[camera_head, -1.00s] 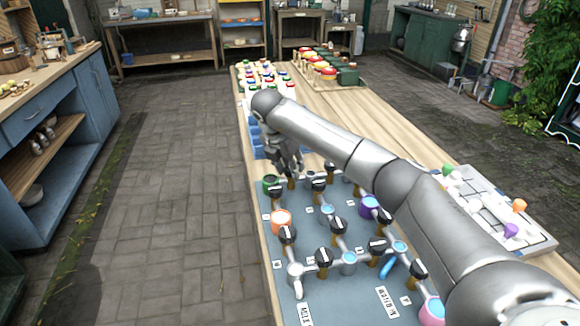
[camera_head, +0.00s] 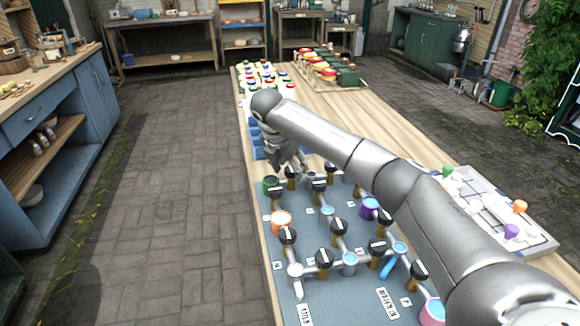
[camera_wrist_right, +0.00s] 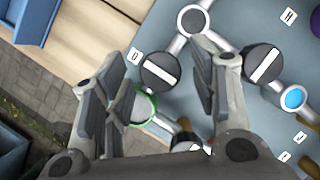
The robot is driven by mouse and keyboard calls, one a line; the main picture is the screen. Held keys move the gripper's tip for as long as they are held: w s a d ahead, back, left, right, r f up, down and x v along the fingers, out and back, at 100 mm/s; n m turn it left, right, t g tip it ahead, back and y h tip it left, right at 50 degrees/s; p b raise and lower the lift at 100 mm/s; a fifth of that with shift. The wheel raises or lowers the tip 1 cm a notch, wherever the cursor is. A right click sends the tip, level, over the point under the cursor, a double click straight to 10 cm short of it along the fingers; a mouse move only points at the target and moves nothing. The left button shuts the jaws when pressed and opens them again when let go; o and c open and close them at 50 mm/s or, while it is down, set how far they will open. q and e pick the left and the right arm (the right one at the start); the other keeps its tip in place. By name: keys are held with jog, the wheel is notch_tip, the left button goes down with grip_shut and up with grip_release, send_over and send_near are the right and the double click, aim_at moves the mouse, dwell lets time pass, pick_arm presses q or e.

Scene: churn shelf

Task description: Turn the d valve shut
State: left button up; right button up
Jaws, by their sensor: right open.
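The d valve (camera_wrist_right: 160,70) is a round black knob with a white stripe, beside a label "D" in the right wrist view. Its stripe slants from upper left to lower right. My right gripper (camera_wrist_right: 168,62) is open, with one finger on each side of the knob; I cannot tell whether they touch it. In the head view my right gripper (camera_head: 283,152) hangs over the far left part of the blue valve board (camera_head: 315,285), and the d valve is largely hidden there. My left gripper is not in view.
A green-rimmed pot (camera_wrist_right: 146,106) sits just below the d valve. A second striped knob (camera_wrist_right: 263,63) is close to the right finger. Several other black valves and pipes cover the board. Blue bins (camera_wrist_right: 35,18) stand beyond it. A white board (camera_head: 490,212) lies at right.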

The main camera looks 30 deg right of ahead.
jog(key=v, duration=1.1)
jog(key=shift+a+r, duration=0.15)
jog(key=shift+r, duration=0.15)
jog(key=shift+a, duration=0.1)
